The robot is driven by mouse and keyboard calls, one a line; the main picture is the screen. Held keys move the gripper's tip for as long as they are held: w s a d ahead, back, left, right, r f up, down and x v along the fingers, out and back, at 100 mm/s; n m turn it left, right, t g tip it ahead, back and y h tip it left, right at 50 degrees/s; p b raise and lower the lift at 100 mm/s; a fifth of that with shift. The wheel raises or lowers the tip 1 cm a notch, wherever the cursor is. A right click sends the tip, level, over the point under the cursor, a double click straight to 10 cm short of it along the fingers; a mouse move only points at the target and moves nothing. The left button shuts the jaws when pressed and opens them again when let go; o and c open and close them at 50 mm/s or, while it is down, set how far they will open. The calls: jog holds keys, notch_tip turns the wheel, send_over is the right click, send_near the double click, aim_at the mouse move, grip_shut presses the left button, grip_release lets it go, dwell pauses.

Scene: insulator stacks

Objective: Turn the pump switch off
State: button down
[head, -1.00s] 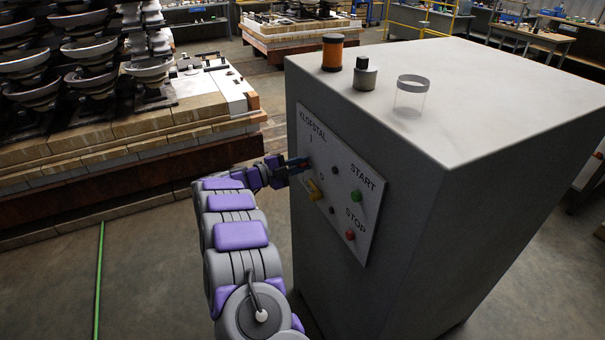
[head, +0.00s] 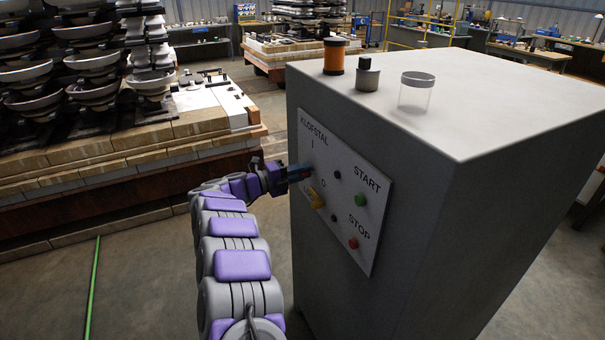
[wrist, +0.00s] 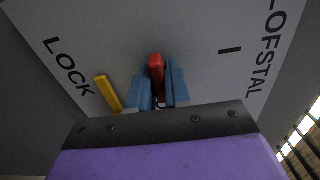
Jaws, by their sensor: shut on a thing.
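A white control panel (head: 345,222) is mounted on the side of a grey cabinet (head: 425,190). It carries the marks KLOFSTAL, I, O and LOCK. My gripper (head: 303,173) is at the panel's left part, near the I mark and above the yellow lock piece (head: 316,198). In the wrist view, my gripper's blue fingers (wrist: 157,88) are shut on a red switch handle (wrist: 156,66), one finger on each side. The yellow lock piece (wrist: 108,93) is left of the fingers, apart from them. The lower part of the handle is hidden between the fingers.
A green START button (head: 360,199) and a red STOP button (head: 353,243) are on the panel's right side. An orange spool (head: 335,56), a dark-capped bottle (head: 367,75) and a clear jar (head: 417,93) stand on the cabinet. Stacked insulators (head: 85,75) stand at left.

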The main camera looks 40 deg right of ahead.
jog(key=shift+f, duration=0.3)
jog(key=c, duration=1.3)
grip_release()
jog(key=shift+a, duration=0.15)
jog(key=shift+c, duration=0.2)
jog(key=shift+o, duration=0.9)
jog(key=shift+r, duration=0.2)
jog(key=shift+a, duration=0.15)
jog(key=p+v, duration=0.3)
jog(key=v, duration=1.4)
jog(key=shift+w+a, duration=0.15)
jog(key=shift+w, duration=0.05)
